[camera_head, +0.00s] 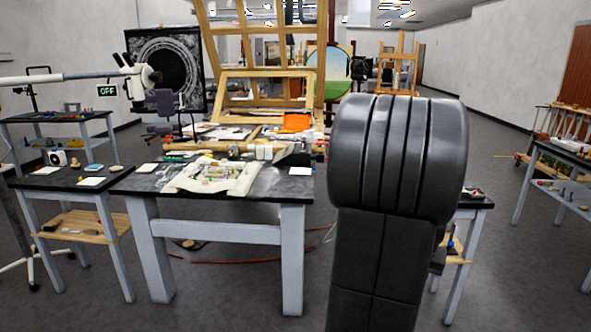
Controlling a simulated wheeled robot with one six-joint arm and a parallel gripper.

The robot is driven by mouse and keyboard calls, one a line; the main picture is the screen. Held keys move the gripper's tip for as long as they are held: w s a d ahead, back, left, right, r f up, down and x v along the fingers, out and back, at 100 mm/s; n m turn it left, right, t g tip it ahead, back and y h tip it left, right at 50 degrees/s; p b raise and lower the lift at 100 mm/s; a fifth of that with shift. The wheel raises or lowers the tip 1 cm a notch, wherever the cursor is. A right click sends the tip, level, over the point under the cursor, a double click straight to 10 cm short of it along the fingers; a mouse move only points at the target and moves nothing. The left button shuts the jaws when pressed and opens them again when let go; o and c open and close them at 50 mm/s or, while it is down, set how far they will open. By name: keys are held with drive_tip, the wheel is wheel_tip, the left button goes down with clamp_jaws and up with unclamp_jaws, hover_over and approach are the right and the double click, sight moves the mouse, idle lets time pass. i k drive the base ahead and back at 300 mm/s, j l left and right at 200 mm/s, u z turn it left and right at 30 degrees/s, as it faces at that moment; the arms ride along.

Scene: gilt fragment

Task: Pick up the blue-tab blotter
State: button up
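I cannot pick out the blue-tab blotter for certain. Flat white squares that may be blotters lie on the left side table, one near its front edge (91,181) and one at its left (47,170). More white squares lie on the main table, at its left end (147,168) and right end (300,171). No blue tab can be made out on them at this size. A small light-blue flat item (95,167) lies on the left side table. My gripper is not in view; a dark link of my arm fills the right centre and hides part of the tables.
The main table (225,211) holds a cream-coloured frame piece (212,176), with tools and wooden frames behind. A microscope arm (65,77) reaches in from the left. A low wooden shelf (85,226) sits under the left table.

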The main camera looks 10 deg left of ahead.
sight(294, 171)
drive_tip(key=i+j+u, duration=0.15)
drive_tip(key=i, duration=0.45)
drive_tip(key=i+u, duration=0.15)
drive_tip(key=i, duration=0.45)
drive_tip(key=i+u, duration=0.15)
drive_tip(key=i, duration=0.5)
drive_tip(key=i+l+u, duration=0.15)
drive_tip(key=i, duration=0.45)
drive_tip(key=i+l+u, duration=0.15)
drive_tip(key=i, duration=0.45)
